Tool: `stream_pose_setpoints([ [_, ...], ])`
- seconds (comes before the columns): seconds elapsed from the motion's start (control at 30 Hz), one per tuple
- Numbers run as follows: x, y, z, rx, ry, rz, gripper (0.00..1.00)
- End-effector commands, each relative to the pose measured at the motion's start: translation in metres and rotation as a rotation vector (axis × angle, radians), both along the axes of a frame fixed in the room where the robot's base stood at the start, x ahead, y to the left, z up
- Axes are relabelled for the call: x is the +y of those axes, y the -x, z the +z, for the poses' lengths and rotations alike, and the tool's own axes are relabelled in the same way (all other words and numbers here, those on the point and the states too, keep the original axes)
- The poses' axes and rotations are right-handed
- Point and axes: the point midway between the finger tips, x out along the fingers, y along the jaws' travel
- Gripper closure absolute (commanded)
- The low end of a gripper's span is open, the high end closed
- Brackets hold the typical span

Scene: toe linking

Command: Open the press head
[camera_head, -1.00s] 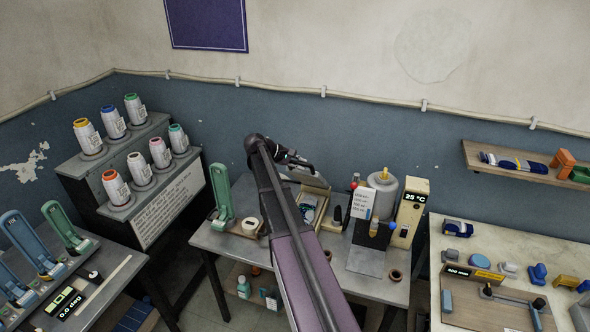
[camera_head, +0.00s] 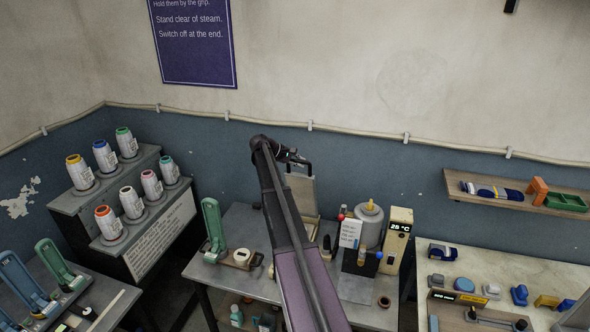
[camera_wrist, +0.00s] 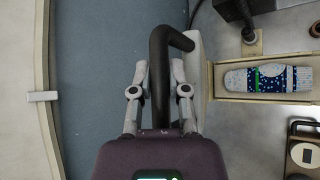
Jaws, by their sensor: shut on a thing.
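The press head (camera_head: 302,190) is a pale plate that stands up steeply, close to upright, above its base on the middle table. In the wrist view the press head (camera_wrist: 197,80) shows as a narrow pale edge, with a black bar handle (camera_wrist: 160,95) on it. My gripper (camera_wrist: 158,82) is shut on this handle, one finger on each side. In the head view my gripper (camera_head: 288,156) is at the top of the press head. The wrist view shows the open press bed (camera_wrist: 218,97) with a patterned blue and white sock (camera_wrist: 266,79) in it. My arm hides much of the press base in the head view.
Right of the press stand a grey canister (camera_head: 369,226), a white notice card (camera_head: 349,232) and a cream unit reading 25 °C (camera_head: 397,238). A green upright press (camera_head: 213,229) stands at left. The blue wall (camera_head: 320,150) is close behind.

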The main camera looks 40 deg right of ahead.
Motion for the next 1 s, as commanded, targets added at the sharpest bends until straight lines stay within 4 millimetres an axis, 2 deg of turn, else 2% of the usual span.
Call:
stream_pose_setpoints([
  [0.2,-0.0106,-0.0067,0.005,0.0,0.002,0.0,1.0],
  [0.57,-0.0118,-0.006,0.0049,0.0,0.002,-0.002,1.0],
  [0.6,-0.0118,-0.0058,0.0049,0.0,0.003,-0.002,0.7],
  [0.7,-0.0117,-0.0058,0.0048,0.0,0.002,-0.001,0.43],
  [1.0,-0.0113,-0.0063,0.0046,0.0,0.001,-0.001,0.43],
])
